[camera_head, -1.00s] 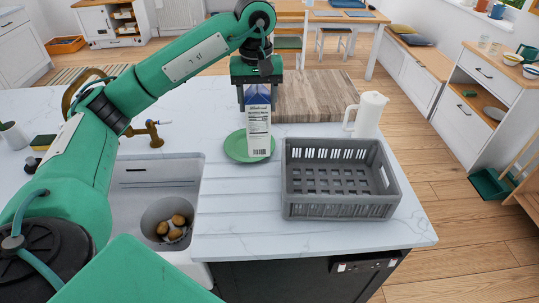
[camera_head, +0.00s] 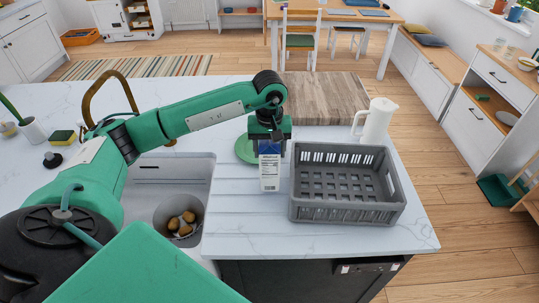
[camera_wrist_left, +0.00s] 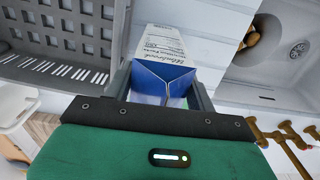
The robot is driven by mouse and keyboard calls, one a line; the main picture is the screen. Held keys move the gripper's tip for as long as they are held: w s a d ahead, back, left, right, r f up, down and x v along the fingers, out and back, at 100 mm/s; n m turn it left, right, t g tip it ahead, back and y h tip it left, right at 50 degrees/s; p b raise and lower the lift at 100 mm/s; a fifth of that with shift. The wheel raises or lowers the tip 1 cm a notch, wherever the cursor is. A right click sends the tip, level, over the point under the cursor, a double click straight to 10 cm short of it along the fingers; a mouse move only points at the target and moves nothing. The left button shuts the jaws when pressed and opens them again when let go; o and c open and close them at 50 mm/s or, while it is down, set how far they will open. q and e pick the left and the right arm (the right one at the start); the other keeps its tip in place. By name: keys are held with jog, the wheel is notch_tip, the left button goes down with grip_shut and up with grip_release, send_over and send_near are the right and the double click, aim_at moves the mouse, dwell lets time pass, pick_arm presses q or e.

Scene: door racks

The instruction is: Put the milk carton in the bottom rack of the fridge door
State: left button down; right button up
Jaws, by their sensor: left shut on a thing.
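The milk carton (camera_head: 269,172) is white with a blue top and printed text. It is upright in front of the green plate, left of the grey crate. My left gripper (camera_head: 268,146) holds its top from above. In the left wrist view the carton (camera_wrist_left: 163,58) sits between the two fingers of my left gripper (camera_wrist_left: 163,88). I cannot tell whether its base touches the counter. My right gripper is not in view. No fridge or door rack is in view.
A grey crate (camera_head: 296,209) stands right of the carton, with a white jug (camera_head: 376,122) behind it. A green plate (camera_head: 243,149) and wooden board (camera_head: 325,93) lie behind. The front counter (camera_head: 300,238) is clear.

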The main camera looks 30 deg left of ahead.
pick_arm(q)
jog(key=shift+f+p, duration=0.35)
jog(key=shift+f, duration=1.35)
jog(key=c, duration=0.9)
grip_release()
jog(key=shift+f, duration=0.1)
jog(key=o, duration=0.4)
